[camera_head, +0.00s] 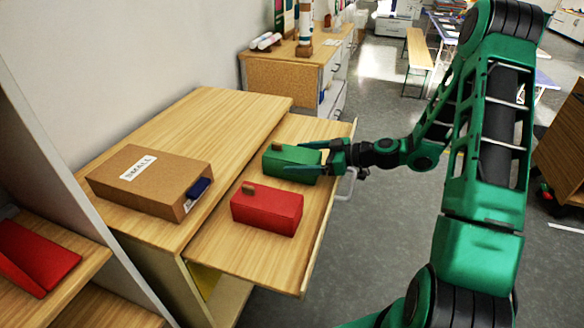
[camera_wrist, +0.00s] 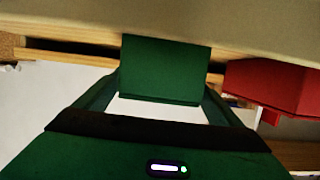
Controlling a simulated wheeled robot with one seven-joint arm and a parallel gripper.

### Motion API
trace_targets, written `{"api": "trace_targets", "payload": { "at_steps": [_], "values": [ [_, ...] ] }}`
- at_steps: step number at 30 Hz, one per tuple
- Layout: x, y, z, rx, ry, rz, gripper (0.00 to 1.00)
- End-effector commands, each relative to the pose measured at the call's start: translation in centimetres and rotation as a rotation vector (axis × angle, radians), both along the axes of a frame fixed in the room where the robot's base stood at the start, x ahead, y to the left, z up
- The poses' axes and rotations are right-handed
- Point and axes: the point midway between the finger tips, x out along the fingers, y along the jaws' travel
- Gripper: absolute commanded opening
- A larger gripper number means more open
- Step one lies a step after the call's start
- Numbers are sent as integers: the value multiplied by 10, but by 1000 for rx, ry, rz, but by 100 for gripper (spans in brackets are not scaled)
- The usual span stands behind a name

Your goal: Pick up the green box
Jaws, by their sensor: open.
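The green box (camera_head: 283,163) lies on the pulled-out wooden drawer surface (camera_head: 225,247) in the head view, with a small brown tab on top. My green gripper (camera_head: 312,157) is at its right end, with the fingers reaching alongside or over the box. In the wrist view the green box (camera_wrist: 164,68) is straight ahead, between the fingertips of my gripper (camera_wrist: 162,92). The jaws are open. I cannot tell whether the fingers touch the box.
A red box (camera_head: 267,209) sits in front of the green box; it also shows at right in the wrist view (camera_wrist: 275,85). A cardboard box labelled SMALL (camera_head: 150,180) lies on the tabletop at left. Another red box (camera_head: 35,257) is on the lower-left shelf. Grey floor lies to the right.

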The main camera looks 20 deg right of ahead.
Motion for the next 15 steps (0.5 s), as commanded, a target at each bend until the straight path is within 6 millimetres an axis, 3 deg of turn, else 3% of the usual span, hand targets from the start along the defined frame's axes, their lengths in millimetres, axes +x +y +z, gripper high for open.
{"api": "trace_targets", "payload": {
  "at_steps": [6,13,15],
  "values": [
    [17,21,-8,0,0,2,89],
    [18,22,-8,0,0,0,89],
    [18,22,-8,0,0,0,75]
  ]
}}
